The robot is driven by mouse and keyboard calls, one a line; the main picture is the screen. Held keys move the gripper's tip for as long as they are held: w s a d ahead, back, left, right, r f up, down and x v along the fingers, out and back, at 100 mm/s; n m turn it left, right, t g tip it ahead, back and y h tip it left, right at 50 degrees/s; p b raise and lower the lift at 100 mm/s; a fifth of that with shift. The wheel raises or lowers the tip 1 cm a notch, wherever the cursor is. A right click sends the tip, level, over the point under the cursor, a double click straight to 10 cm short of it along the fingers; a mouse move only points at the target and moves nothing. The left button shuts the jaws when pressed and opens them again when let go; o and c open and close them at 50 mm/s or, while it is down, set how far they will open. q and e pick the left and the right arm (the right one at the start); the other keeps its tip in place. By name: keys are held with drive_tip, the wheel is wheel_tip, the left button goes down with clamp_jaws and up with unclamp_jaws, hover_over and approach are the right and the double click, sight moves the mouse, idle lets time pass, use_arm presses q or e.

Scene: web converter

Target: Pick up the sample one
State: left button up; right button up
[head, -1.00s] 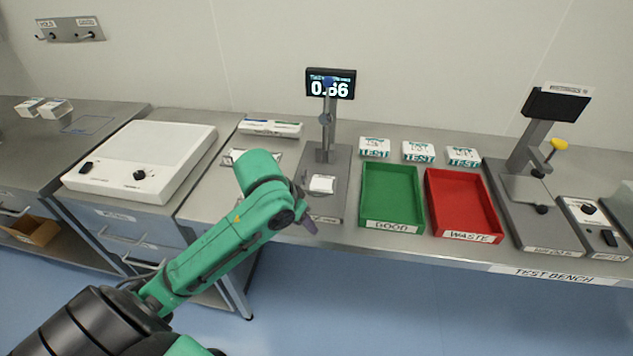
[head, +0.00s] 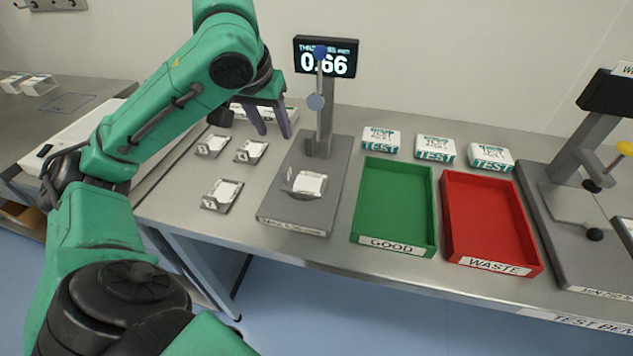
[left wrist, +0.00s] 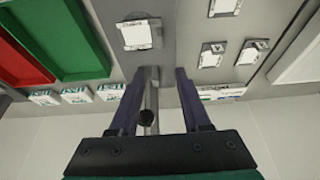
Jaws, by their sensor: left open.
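Three white square samples in small metal holders with tags lie on the bench left of the thickness gauge (head: 278,210): a back left one (head: 216,144), a back right one (head: 252,150) and a front one (head: 224,194). Another sample (head: 308,184) lies on the gauge's base, and it shows in the left wrist view (left wrist: 137,34). The tag numbers are too small to read, so I cannot tell which is sample one. My left gripper (head: 274,134) is open and empty, raised with its fingers pointing down, near the gauge post. My right gripper is not in view.
The gauge display (head: 326,57) reads 0.66, on a tall post close to my gripper. Right of it are an empty green GOOD tray (head: 397,246) and a red WASTE tray (head: 490,266), with three TEST boxes (head: 434,148) behind. A second instrument (head: 575,235) stands at the right.

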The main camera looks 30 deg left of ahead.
sight(287, 167)
use_arm(q)
drive_tip(key=b+x, duration=0.1)
drive_tip(key=x, duration=0.4)
drive_tip(key=b+x, duration=0.1)
drive_tip(key=x, duration=0.4)
drive_tip(key=s+b+x, duration=0.1)
drive_tip(key=x, duration=0.4)
drive_tip(key=shift+w+d+f, duration=0.1)
drive_tip(key=shift+w+f, duration=0.05)
drive_tip(key=shift+f, duration=0.3)
clamp_jaws()
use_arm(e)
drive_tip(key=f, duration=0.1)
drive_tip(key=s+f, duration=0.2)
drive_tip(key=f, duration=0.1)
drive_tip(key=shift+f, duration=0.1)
